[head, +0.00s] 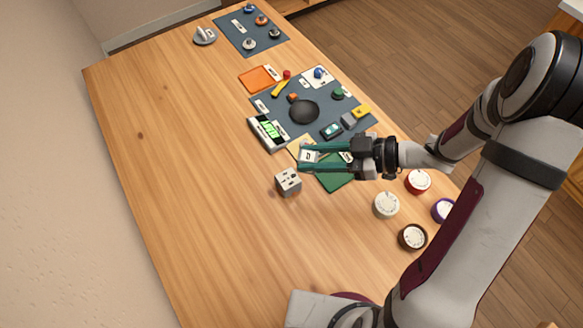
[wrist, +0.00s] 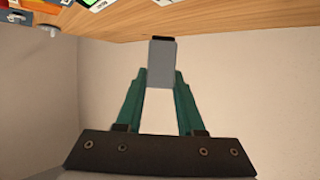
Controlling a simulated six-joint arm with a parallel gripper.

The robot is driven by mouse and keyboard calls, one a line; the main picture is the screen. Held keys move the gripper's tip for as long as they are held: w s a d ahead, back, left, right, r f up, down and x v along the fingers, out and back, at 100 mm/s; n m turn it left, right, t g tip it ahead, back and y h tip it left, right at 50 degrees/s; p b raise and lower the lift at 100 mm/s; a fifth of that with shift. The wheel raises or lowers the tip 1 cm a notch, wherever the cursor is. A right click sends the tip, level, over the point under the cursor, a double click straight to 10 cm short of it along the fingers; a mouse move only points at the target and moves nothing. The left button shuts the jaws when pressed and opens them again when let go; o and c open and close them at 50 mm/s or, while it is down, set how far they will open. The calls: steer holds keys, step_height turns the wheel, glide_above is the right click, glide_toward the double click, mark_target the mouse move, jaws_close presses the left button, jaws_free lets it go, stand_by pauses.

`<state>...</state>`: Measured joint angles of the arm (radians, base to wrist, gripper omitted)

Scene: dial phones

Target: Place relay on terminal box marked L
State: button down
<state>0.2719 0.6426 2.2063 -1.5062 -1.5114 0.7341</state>
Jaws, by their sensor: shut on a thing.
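My gripper (head: 310,155) is shut on a small pale grey block, likely the relay (head: 308,157), with a dark mark on its face. In the wrist view the relay (wrist: 161,63) is a plain grey block with a dark far end, pinched between the teal fingertips (wrist: 161,82). In the head view a light grey cube with dark spots (head: 288,181) stands on the table just below and left of the fingertips, apart from them. I cannot read an L on any box, so I cannot tell which thing is the terminal box.
A green mat (head: 335,178) lies partly under my gripper. A meter with a green display (head: 269,131) stands close by. Several round dials, including a white one (head: 386,205), stand at right. A dark mat (head: 262,98) holds many small parts. The table's left side is clear.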

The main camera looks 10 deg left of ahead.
steer(key=x, duration=0.4)
steer(key=shift+f, duration=0.25)
steer(key=shift+w+a+f, duration=0.1)
steer(key=shift+a+f, duration=0.05)
steer(key=shift+f, duration=0.95)
steer(key=shift+w+a+f, duration=0.1)
steer(key=shift+f, duration=1)
steer(key=shift+f, duration=0.1)
steer(key=c, duration=0.5)
jaws_free()
